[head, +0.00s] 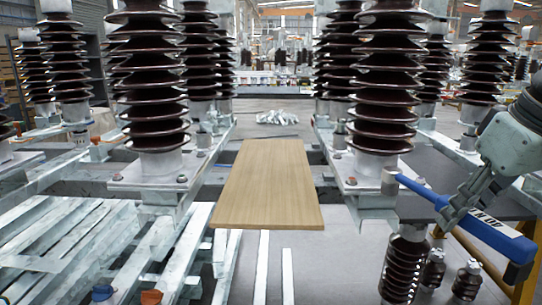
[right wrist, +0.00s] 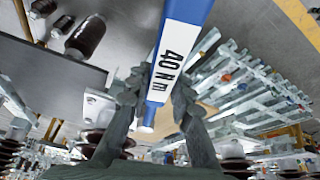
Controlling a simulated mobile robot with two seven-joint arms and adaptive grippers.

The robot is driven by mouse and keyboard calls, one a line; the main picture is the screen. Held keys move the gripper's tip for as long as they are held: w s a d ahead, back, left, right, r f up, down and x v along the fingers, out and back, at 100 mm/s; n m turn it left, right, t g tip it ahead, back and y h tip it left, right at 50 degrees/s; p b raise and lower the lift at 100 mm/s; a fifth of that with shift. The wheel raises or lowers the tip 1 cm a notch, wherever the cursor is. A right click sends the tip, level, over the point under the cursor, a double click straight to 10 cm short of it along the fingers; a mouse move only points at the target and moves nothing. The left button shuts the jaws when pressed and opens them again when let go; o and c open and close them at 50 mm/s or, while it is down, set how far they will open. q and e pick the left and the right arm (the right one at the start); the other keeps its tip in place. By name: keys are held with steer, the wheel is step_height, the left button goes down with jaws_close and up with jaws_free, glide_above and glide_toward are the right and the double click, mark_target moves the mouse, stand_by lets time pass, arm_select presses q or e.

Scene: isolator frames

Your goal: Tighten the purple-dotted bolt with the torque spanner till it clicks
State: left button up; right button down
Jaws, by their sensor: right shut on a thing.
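The blue torque spanner (head: 415,188) has a white label reading 40 N m, which also shows in the right wrist view (right wrist: 168,65). My right gripper (head: 458,208) is shut around its handle. The spanner slopes down to the right, its head end (head: 390,178) beside the base of the front right insulator. I cannot tell whether the head sits on a bolt. A bolt (head: 351,181) shows on that base plate's left side, apart from the spanner. No purple dot can be made out on any bolt. My left gripper is not in view.
Brown ribbed insulators (head: 384,90) stand on steel frames left and right. A wooden board (head: 265,185) lies between the frames. Steel bars (head: 60,235) are stacked at the lower left. Smaller insulators (head: 403,268) stand below the spanner. A yellow rail (head: 480,258) runs at the lower right.

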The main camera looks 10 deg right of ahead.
steer(key=shift+w+f, duration=0.2)
steer(key=shift+f, duration=0.05)
steer(key=shift+w+f, duration=0.1)
steer(key=shift+w, duration=0.05)
steer(key=w+a+f, duration=0.5)
steer(key=a+f, duration=0.2)
steer(key=f, duration=0.3)
steer(key=w+a+f, duration=0.4)
steer(key=a+f, duration=0.4)
steer(key=f, duration=0.3)
steer(key=shift+w+a+m, duration=0.25)
steer(key=shift+w+m, duration=0.05)
steer(key=shift+w, duration=0.05)
steer(key=shift+d, duration=0.1)
